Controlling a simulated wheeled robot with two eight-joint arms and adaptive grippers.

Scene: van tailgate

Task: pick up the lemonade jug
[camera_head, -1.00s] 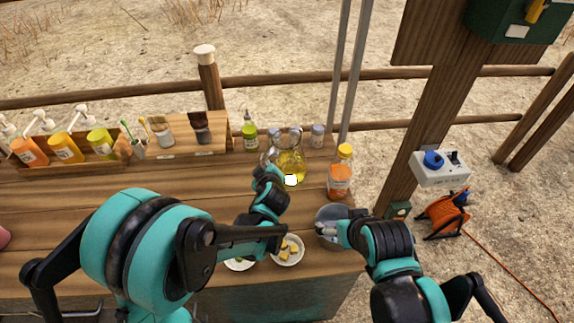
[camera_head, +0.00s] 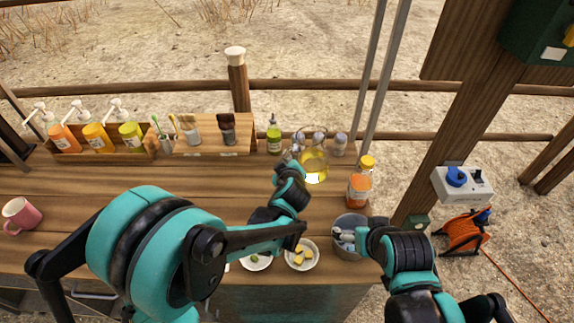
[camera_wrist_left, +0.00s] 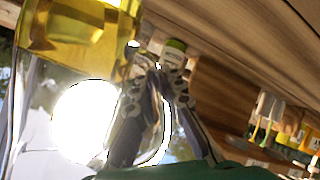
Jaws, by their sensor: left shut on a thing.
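The lemonade jug (camera_head: 314,162) is clear glass with yellow liquid in it and stands at the back right of the wooden table. It also fills the upper left of the left wrist view (camera_wrist_left: 75,32). My left gripper (camera_head: 292,158) is at the jug's left side, shut on it; in the left wrist view its fingers (camera_wrist_left: 150,75) close around what looks like the handle. My right gripper (camera_head: 342,236) is at a grey metal bowl (camera_head: 350,247) near the table's front right; its jaws are too small to read.
An orange bottle with a yellow cap (camera_head: 360,183) stands right of the jug. A green bottle (camera_head: 274,137) and shakers (camera_head: 339,144) stand behind it. Two small dishes (camera_head: 302,254) lie in front. A pink mug (camera_head: 20,215) stands far left. The table's left middle is clear.

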